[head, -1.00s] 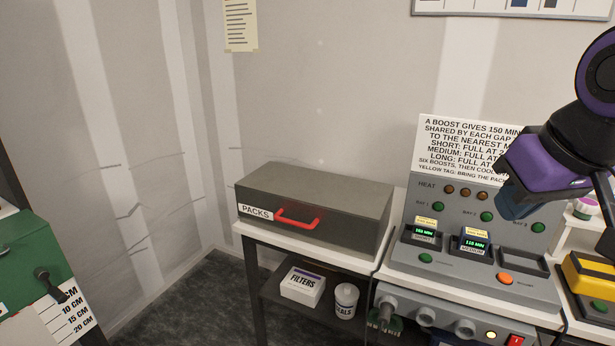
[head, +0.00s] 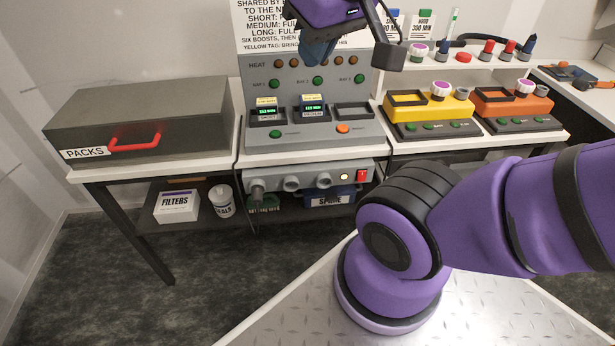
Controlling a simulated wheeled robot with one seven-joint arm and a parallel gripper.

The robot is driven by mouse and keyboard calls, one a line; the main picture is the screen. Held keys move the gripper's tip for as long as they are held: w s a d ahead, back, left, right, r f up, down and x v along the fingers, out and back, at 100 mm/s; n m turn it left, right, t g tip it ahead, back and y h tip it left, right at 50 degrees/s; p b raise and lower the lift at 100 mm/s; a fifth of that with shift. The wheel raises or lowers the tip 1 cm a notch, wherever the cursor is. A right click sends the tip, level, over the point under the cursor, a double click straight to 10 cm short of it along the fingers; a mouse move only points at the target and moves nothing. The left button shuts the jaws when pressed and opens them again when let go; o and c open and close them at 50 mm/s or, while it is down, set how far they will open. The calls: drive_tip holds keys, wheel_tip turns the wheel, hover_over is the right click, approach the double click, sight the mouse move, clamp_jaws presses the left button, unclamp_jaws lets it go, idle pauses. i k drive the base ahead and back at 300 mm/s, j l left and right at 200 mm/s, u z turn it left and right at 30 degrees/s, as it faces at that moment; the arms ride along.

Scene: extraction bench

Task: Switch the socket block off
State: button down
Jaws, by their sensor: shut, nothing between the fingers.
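The socket block (head: 313,182) is a grey strip on the front of the bench, below the charger. It has several round sockets, a pale lit lamp (head: 344,176) and a red rocker switch (head: 361,177) at its right end. The lamp glows; which way the rocker is tipped is too small to tell. My gripper (head: 318,58) is at the top of the view, in front of the charger's upper panel and sign, well above the socket block and apart from the switch. Its fingers are shut and empty.
The grey charger (head: 262,136) holds two packs with lit displays; its right bay is empty. Yellow (head: 455,106) and orange (head: 540,105) units stand to the right. A dark PACKS box (head: 150,105) stands left. My arm fills the lower right. Floor at lower left is clear.

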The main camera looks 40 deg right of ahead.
sight(363, 174)
drive_tip(key=z, duration=0.4)
drive_tip(key=l+z, duration=0.15)
drive_tip(key=z, duration=0.2)
drive_tip(key=i+z, duration=0.1)
drive_tip(key=z, duration=0.3)
